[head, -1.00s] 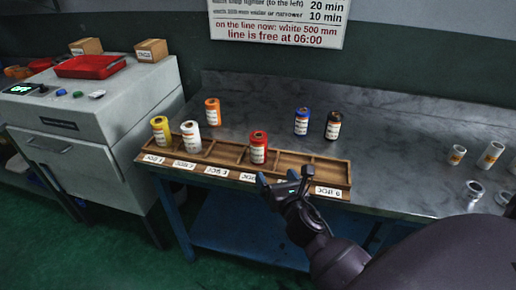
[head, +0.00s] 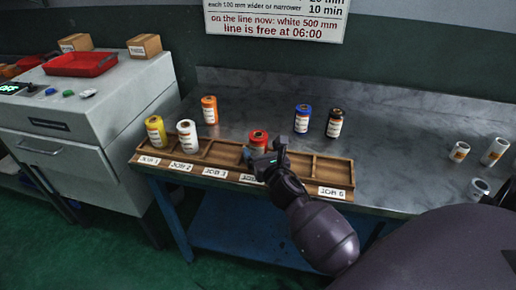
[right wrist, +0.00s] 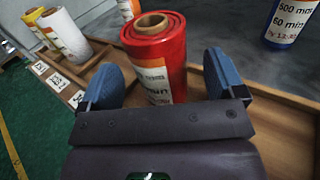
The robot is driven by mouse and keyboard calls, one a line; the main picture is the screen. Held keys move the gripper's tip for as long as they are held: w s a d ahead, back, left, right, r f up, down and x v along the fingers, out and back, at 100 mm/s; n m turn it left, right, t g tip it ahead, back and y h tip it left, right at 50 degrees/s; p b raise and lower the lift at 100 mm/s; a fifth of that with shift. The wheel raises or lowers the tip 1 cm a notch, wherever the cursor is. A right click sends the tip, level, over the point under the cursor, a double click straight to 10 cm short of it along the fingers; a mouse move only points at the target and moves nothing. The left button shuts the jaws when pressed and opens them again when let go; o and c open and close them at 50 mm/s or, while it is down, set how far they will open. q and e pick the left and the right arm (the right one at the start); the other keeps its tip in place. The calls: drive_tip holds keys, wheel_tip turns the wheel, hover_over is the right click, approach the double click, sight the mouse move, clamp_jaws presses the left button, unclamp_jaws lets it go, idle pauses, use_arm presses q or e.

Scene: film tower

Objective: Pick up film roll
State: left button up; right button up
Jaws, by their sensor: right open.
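A red film roll (head: 258,140) stands upright in a compartment of the wooden rack (head: 330,166), which has labelled slots along its front. My right gripper (head: 265,155) is open at the front of the red roll. In the right wrist view the red roll (right wrist: 158,55) stands ahead of and partly between the two blue fingers (right wrist: 163,82); contact cannot be told. A yellow roll (head: 155,131) and a white roll (head: 187,136) stand in the rack's left compartments. An orange roll (head: 209,110), a blue roll (head: 302,118) and a black roll (head: 334,123) stand on the bench behind. My left gripper is not in view.
A grey machine (head: 85,120) with a red tray (head: 80,64) and cardboard boxes (head: 145,46) stands at the left. The grey bench top (head: 400,145) between is clear.

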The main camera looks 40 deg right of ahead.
sight(262, 151)
drive_tip(key=shift+x, duration=1.5)
drive_tip(key=c, duration=1.1)
drive_tip(key=shift+r, duration=0.1)
